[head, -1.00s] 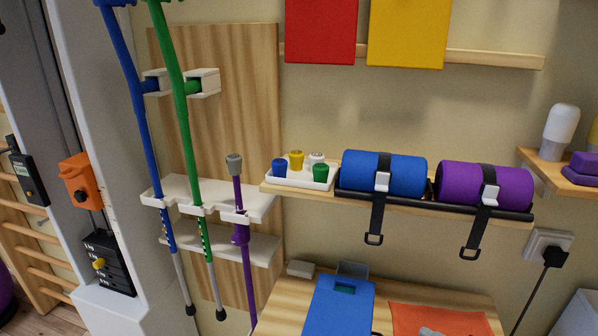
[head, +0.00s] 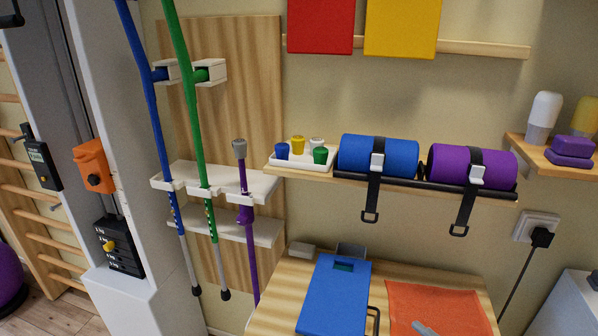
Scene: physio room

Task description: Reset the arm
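The task names no separate object that I can pick out here. In front of me is a wooden table (head: 278,309) with a blue box (head: 335,296) lying on it. An orange cloth (head: 462,307) lies to the right of the box, with a grey item (head: 425,328) on it, partly cut off by the lower edge.
A wall shelf holds a white tray (head: 279,163) of coloured pegs, a blue roll (head: 350,155) and a purple roll (head: 505,166). A blue crutch (head: 148,110), a green crutch (head: 187,110) and a purple cane (head: 243,180) hang left. A weight machine (head: 150,290) stands farther left.

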